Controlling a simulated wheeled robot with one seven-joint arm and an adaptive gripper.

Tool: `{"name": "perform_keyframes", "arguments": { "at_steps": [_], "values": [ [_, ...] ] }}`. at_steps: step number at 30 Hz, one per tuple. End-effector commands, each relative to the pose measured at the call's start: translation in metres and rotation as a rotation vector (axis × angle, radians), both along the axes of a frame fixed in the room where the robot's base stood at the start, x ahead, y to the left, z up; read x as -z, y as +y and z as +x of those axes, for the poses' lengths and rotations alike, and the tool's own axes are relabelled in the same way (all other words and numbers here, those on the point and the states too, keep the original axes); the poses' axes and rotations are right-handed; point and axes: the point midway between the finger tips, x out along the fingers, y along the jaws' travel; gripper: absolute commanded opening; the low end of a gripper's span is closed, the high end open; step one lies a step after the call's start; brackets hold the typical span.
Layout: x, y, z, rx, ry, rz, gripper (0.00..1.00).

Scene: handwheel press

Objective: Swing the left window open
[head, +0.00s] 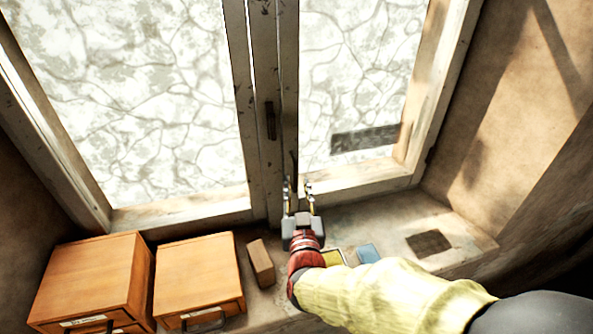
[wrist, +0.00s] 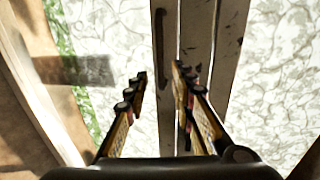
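The left window (head: 140,90) has a wooden frame and a pale, crackled pane; it looks closed against the middle post. A dark upright handle (head: 270,120) is on its right stile. My gripper (head: 298,184) is in front of the lower middle of the window, below and slightly right of that handle. In the wrist view my gripper (wrist: 159,72) has its two fingers apart, with nothing between them. A dark bar (wrist: 159,48) shows just beyond the fingertips on the wooden stile. I cannot tell whether the fingers touch anything.
Two orange wooden boxes (head: 86,280) (head: 198,272) and a small brown block (head: 261,263) stand on the sill at lower left. A blue flat item (head: 368,253) and a dark square patch (head: 429,243) are at right. The right window (head: 350,60) also looks closed.

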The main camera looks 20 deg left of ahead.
Motion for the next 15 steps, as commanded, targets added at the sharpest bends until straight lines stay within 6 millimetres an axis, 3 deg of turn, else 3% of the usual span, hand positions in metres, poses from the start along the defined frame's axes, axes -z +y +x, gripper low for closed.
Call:
{"name": "perform_keyframes", "arguments": {
  "at_steps": [9,15],
  "values": [
    [0.0,0.016,0.043,0.0,0.002,-0.002,0.25],
    [0.0,0.021,0.057,-0.001,0.002,-0.001,0.25]
  ]
}}
